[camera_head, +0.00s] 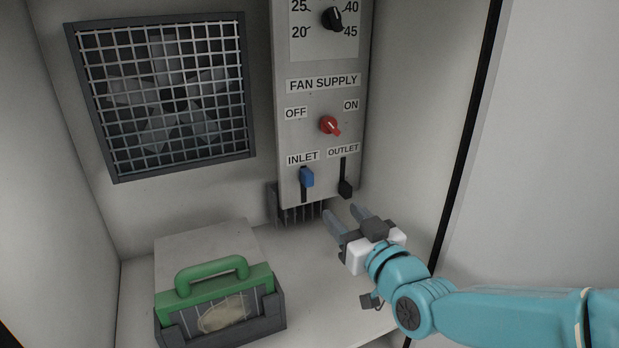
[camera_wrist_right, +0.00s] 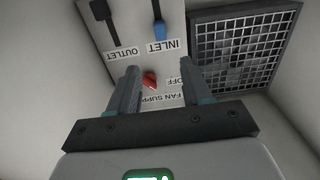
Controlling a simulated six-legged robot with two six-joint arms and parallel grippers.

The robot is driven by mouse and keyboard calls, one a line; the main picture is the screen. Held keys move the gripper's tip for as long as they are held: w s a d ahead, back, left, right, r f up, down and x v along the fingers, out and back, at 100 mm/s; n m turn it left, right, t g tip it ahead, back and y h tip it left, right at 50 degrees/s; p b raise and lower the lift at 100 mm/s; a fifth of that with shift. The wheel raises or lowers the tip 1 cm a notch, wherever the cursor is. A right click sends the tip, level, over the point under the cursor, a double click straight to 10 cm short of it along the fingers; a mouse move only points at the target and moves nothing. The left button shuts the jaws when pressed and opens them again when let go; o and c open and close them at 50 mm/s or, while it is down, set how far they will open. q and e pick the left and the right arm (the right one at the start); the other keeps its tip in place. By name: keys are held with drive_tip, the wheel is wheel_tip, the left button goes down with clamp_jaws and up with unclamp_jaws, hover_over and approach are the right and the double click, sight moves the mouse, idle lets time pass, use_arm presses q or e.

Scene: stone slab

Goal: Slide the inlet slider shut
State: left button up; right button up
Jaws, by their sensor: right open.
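The blue inlet slider (camera_head: 307,177) sits at the upper end of its dark vertical slot, just under the INLET label on the grey control panel (camera_head: 320,65). It also shows in the right wrist view (camera_wrist_right: 159,30), where the panel appears upside down. The black outlet slider (camera_head: 345,188) is at the lower end of its slot, to the right. My right gripper (camera_head: 341,211) is open and empty, below and to the right of the inlet slider, with its fingers pointing toward the panel. Nothing touches the inlet slider. My left gripper is not in view.
A red fan supply knob (camera_head: 330,125) and a black dial (camera_head: 332,18) are higher on the panel. A meshed fan (camera_head: 165,95) is on the back wall at left. A green-handled filter (camera_head: 225,285) stands in a dark holder on the cabinet floor. Side walls close in both sides.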

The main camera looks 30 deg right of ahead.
sight(310, 180)
drive_tip(key=w+p, duration=0.1)
drive_tip(key=w, duration=0.4)
drive_tip(key=w+p, duration=0.1)
drive_tip(key=w, duration=0.4)
drive_tip(key=w+p, duration=0.1)
drive_tip(key=w, duration=0.3)
drive_tip(key=shift+w+d, duration=0.35)
drive_tip(key=shift+w, duration=0.05)
drive_tip(key=shift+c, duration=0.3)
drive_tip(key=shift+s, duration=0.1)
clamp_jaws()
